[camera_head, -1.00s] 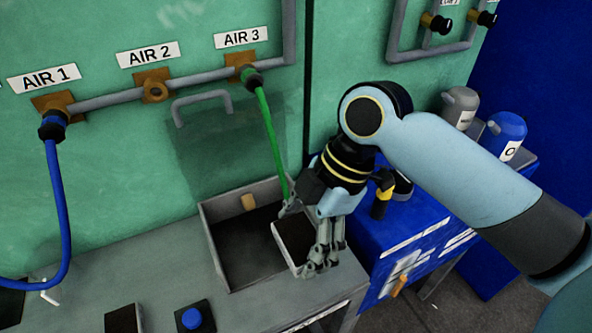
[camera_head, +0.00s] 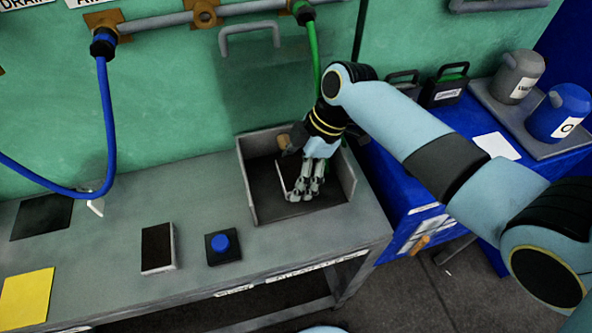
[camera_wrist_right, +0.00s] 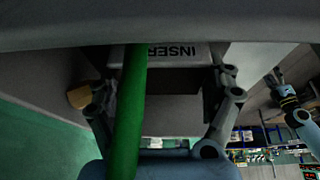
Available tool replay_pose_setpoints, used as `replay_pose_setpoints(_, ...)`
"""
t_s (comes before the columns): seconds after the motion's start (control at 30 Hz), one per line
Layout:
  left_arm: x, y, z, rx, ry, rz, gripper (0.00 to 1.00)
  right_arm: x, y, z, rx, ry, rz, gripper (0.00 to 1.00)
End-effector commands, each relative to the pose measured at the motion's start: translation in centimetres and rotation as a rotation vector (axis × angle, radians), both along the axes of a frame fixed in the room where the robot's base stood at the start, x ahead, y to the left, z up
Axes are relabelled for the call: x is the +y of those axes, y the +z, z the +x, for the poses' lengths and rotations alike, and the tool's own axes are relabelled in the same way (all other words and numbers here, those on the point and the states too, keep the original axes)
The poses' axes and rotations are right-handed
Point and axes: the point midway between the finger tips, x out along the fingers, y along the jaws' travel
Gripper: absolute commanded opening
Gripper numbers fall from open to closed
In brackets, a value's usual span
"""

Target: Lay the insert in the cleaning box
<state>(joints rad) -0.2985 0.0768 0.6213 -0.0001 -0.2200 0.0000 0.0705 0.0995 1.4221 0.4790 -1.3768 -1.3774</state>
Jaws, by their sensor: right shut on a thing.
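The cleaning box (camera_head: 345,171) is an open grey tray with a dark floor at the right end of the bench. My right gripper (camera_head: 305,192) is down inside it, shut on the insert (camera_head: 281,178), a dark slab with a pale edge. The insert looks tilted; the fingers hide much of it, and I cannot tell if it touches the floor. In the right wrist view, the insert's lettered pale edge (camera_wrist_right: 178,53) shows between the fingers (camera_wrist_right: 160,95). At that view's right edge is what looks like my left gripper (camera_wrist_right: 275,82), too small to read.
A green hose (camera_head: 313,48) hangs behind my right wrist and crosses the wrist view. A tan block (camera_head: 283,141) sits at the box's back wall. A dark pad (camera_head: 157,247), a blue button (camera_head: 221,244) and a yellow sheet (camera_head: 27,297) lie left. Jugs (camera_head: 558,111) stand right.

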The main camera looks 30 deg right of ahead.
Motion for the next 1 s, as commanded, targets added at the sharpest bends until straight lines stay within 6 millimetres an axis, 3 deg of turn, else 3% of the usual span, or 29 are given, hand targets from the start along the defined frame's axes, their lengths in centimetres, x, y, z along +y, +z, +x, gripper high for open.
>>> replay_pose_setpoints(0.4,0.2,-0.1,-0.2,0.003,-0.001,0.002,0.62,0.0,-0.9,0.1,-0.003,0.000,0.001,0.35)
replay_pose_setpoints(0.43,0.2,-0.2,-0.2,0.003,0.000,0.003,0.62,0.0,-1.0,0.0,-0.002,0.001,0.001,0.85)
replay_pose_setpoints(0.53,0.3,-0.1,-0.2,0.004,0.000,0.003,0.62,0.0,-1.0,0.0,-0.002,0.001,0.001,0.99)
replay_pose_setpoints(0.83,0.3,0.0,-0.2,0.004,0.000,0.003,0.62,0.0,-0.8,0.0,-0.002,0.000,0.000,1.00)
replay_pose_setpoints(1.0,0.3,0.2,-0.3,0.004,0.000,0.003,0.62,-0.7,0.9,-0.1,-0.005,0.000,-0.001,1.00)
